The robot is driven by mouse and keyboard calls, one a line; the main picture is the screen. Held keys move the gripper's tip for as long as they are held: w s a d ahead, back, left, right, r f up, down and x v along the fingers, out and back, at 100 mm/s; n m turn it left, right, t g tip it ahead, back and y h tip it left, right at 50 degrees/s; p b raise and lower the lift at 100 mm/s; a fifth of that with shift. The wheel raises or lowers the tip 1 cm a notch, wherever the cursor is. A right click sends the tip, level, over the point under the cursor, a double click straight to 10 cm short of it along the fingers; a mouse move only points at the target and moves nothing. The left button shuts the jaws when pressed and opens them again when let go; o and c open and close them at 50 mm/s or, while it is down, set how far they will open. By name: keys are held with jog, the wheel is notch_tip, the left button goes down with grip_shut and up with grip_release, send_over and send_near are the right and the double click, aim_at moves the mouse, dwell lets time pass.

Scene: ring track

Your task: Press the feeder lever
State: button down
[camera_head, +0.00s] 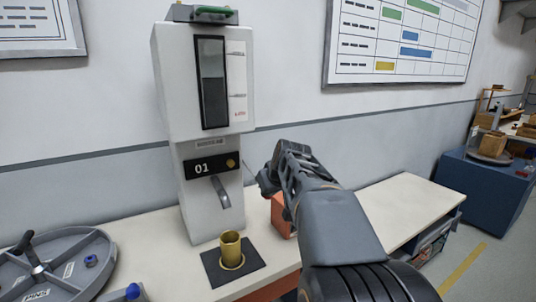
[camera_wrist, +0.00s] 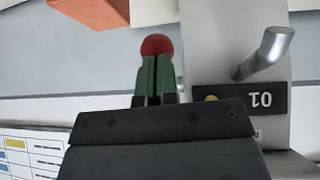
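The feeder (camera_head: 170,105) is a tall white dispenser with a dark window, a label "01" and a silver spout (camera_head: 221,192). The spout also shows, upside down, in the wrist view (camera_wrist: 268,50). A red ball knob (camera_wrist: 156,45), seemingly the feeder lever's end, shows just beyond my fingertips in the wrist view. My gripper (camera_head: 268,180) is beside the feeder's right side in the head view and hides the knob there. Its green fingers (camera_wrist: 154,75) lie close together, with only a thin dark line between them. I cannot tell whether they touch the knob.
A gold cup (camera_head: 231,250) stands on a black mat (camera_head: 212,268) below the spout. A grey round tray (camera_head: 75,262) lies at the left. An orange box (camera_head: 283,215) is partly hidden behind my arm. The bench top (camera_head: 400,200) at right is clear.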

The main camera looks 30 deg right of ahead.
jog(key=shift+s+f, duration=0.1)
jog(key=shift+f, duration=0.4)
jog(key=p+v, duration=0.2)
jog(key=v, duration=1.2)
jog(key=shift+a+r, duration=0.15)
jog(key=shift+r, duration=0.25)
jog(key=s+a+f+g, duration=0.1)
jog(key=s+a+f, duration=0.1)
jog(key=a+f, duration=0.3)
jog(key=s+a+f+g+y, duration=0.1)
jog(key=a+f, duration=0.4)
jog(key=f, duration=0.7)
jog(key=s+a+f+g, duration=0.2)
jog(key=s+a+f, duration=0.3)
jog(key=f, duration=0.3)
jog(key=shift+s+a+n+g, duration=0.15)
jog(key=shift+a+n+g, duration=0.25)
jog(key=shift+a, duration=0.2)
